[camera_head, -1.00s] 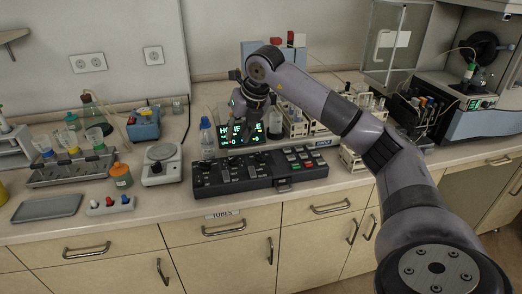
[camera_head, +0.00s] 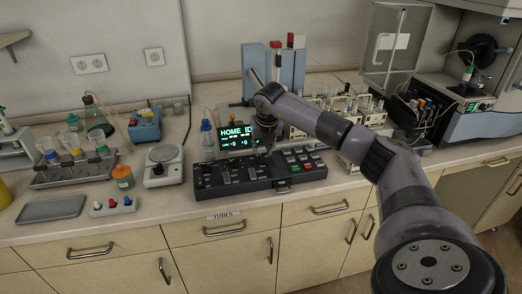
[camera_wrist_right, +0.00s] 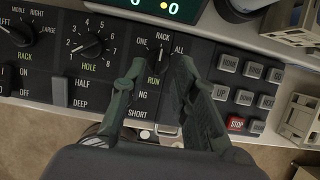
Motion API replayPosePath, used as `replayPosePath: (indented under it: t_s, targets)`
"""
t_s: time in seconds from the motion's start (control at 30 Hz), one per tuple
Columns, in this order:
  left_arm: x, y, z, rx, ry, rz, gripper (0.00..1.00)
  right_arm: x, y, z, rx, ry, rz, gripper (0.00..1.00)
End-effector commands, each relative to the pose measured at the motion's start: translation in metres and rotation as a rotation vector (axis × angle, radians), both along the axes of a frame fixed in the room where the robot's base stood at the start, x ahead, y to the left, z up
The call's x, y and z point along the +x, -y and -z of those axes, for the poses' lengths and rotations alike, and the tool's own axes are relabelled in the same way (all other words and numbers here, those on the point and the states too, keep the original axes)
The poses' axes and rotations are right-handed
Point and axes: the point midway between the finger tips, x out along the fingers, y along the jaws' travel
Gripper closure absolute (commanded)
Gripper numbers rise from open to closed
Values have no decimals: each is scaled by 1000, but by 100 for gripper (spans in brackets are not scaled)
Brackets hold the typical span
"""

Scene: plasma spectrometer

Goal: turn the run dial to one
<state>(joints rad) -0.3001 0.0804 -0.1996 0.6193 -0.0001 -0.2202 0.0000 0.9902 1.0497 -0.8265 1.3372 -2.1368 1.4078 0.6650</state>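The run dial (camera_wrist_right: 153,56) is a dark knob on the black control panel, with ONE at its left, RACK above and ALL at its right in the right wrist view. Its pointer looks turned towards RACK. My right gripper (camera_wrist_right: 160,64) is open, its fingertips on either side of the dial; I cannot tell whether they touch it. In the head view the control panel (camera_head: 235,184) lies on the bench and my right gripper (camera_head: 267,143) is over its back middle part, hiding the dial. My left gripper is not in view.
The hole dial (camera_wrist_right: 88,45) is left of the run dial. Grey keys and a red STOP key (camera_wrist_right: 236,123) are to the right. A HALF/DEEP switch (camera_wrist_right: 66,92) is lower left. The green-lettered display (camera_head: 235,137) stands behind the panel.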

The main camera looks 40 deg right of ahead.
Motion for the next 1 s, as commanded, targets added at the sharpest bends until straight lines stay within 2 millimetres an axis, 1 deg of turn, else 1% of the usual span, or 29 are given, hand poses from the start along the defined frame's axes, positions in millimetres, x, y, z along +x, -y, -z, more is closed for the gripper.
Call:
replayPosePath:
  t_s: [0.03, 0.1, 0.23, 0.4, 0.6, 1.0]
  targets:
    - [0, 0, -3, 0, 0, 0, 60, 2, 1, 8, 0, -4, 1, 73]
    - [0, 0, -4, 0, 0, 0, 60, 6, 3, 17, 1, -3, 0, 73]
    - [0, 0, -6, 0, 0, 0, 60, 10, 5, 28, 1, -2, 0, 73]
    - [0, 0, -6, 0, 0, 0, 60, 12, 7, 34, 0, 0, -1, 73]
    - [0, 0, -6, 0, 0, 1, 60, 12, 6, 34, 0, 0, -1, 73]
    - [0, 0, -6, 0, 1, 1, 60, 12, 6, 33, 1, 1, -2, 100]
